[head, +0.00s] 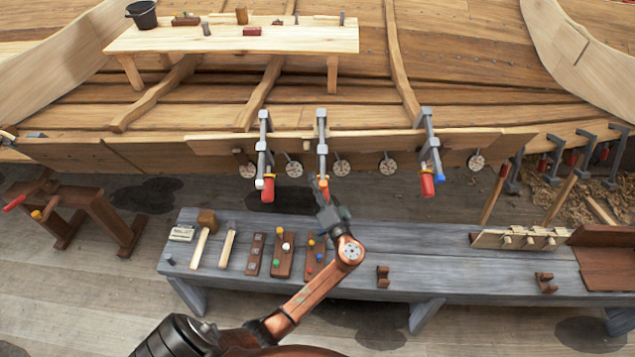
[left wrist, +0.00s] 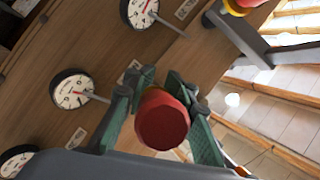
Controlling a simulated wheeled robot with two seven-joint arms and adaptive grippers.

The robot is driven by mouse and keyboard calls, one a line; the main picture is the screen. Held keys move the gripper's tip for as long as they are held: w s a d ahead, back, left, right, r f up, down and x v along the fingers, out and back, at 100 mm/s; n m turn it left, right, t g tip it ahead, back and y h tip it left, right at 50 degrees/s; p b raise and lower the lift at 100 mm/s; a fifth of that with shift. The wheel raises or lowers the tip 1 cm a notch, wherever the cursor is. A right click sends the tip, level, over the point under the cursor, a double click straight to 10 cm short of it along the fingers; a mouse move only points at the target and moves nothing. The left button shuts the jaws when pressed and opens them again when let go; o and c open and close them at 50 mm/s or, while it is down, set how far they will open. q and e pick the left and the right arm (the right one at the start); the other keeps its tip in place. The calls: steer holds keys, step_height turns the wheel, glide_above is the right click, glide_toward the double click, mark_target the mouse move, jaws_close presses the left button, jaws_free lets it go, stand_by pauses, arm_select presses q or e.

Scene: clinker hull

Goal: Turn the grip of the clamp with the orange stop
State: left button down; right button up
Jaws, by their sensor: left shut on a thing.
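Several grey clamps hold the plank's edge; three stand in front of me. On the middle clamp (head: 322,150) a small orange patch shows near my gripper, but its stop is partly hidden. My left gripper (head: 323,199) is at the lower end of this clamp. In the left wrist view, the green fingers of my left gripper (left wrist: 163,108) are shut around a red grip (left wrist: 162,122), seen end-on. The left clamp (head: 264,150) has a red grip and a pale stop. The right clamp (head: 428,150) has a red grip and a blue stop. My right gripper is out of view.
Round dials (head: 388,165) line the plank (head: 220,143) between the clamps. Below is a grey bench (head: 410,255) with mallets (head: 203,238) and wooden blocks with coloured pegs (head: 284,255). A sawhorse (head: 85,210) stands at the left.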

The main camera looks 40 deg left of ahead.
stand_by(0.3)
arm_select(q)
steer(key=c, duration=1.5)
jaws_free()
steer(key=shift+c, duration=0.2)
steer(key=v, duration=1.2)
